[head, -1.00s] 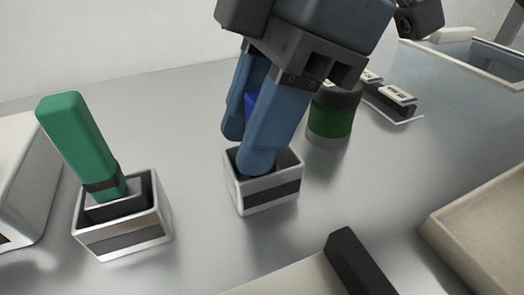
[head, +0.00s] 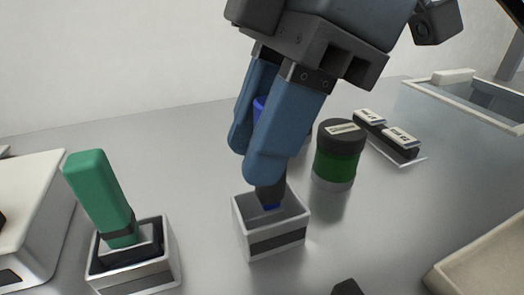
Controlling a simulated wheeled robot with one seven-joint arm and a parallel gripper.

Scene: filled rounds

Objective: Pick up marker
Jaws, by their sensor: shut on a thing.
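My gripper (head: 254,165) is shut on a marker (head: 270,190), with its two blue fingers on either side of it. The marker shows as a blue piece between the fingers and a dark lower part with a blue end below them. Much of it is hidden by the fingers. Its lower end is at the mouth of a small square silver holder (head: 276,240) with a dark band, which stands on the grey surface. I cannot tell whether the tip is fully clear of the rim.
A green-handled object (head: 98,195) stands tilted in a second silver holder (head: 140,272) at left. A green jar with a dark lid (head: 338,155) stands just right of my gripper. Labelled dark blocks (head: 387,135), a glass-topped case (head: 470,98) and a beige tray (head: 485,265) lie farther right.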

